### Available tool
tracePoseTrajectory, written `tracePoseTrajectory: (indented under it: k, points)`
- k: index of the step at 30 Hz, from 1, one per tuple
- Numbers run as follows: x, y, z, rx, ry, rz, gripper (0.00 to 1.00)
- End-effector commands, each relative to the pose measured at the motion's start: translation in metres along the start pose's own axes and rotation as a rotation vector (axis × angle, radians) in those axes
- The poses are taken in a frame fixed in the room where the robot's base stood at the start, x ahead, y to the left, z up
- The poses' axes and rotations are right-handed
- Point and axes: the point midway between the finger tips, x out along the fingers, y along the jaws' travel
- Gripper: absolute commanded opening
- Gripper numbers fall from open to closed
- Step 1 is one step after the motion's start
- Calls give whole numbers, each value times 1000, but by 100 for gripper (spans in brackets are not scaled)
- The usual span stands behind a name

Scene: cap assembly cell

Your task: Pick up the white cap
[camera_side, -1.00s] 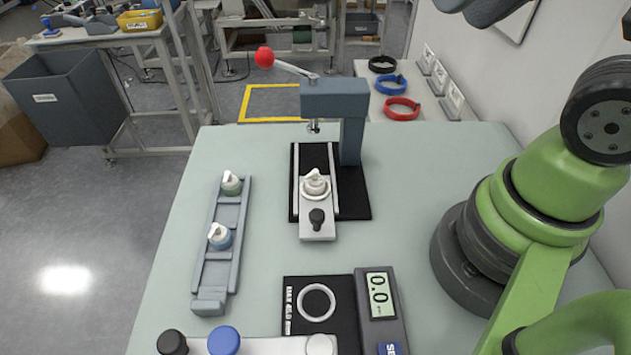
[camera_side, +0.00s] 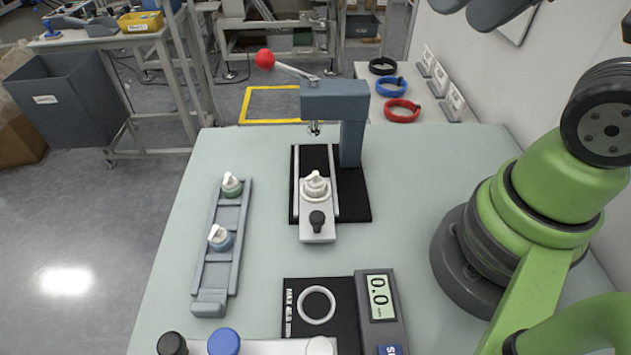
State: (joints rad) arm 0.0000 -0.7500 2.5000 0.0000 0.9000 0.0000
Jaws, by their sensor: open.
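A round white cap (camera_side: 320,346) sits at the right end of a pale rack (camera_side: 275,347) at the bottom edge of the view. A blue cap (camera_side: 224,341) and a black cap (camera_side: 170,344) sit to its left on the same rack. The picture's lower edge cuts off part of the rack. I cannot make out my gripper in this view. My green arm stands on the right, apart from the caps.
A gauge (camera_side: 379,297) reading 0.0 and a black pad with a ring (camera_side: 317,304) lie behind the white cap. A lever press (camera_side: 335,100) stands farther back, with a white-topped part (camera_side: 315,184) in its slide. A grey tray (camera_side: 211,297) holds two bottles. Table between them is clear.

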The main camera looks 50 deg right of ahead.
Motion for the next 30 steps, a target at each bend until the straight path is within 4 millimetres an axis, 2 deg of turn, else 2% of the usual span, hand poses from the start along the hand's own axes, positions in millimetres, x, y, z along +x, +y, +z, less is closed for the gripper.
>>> tracePoseTrajectory:
  k: [8, 13, 17, 21, 26, 30]
  points:
    - [3, -1, -2, 2, -14, 6, 65]
    - [25, -6, -17, 17, -105, 54, 65]
    - [59, -12, -29, 28, -204, 115, 65]
    - [103, -16, -34, 32, -303, 186, 65]
    - [158, -18, -26, 25, -408, 271, 65]
    - [200, -16, -12, 15, -476, 334, 65]
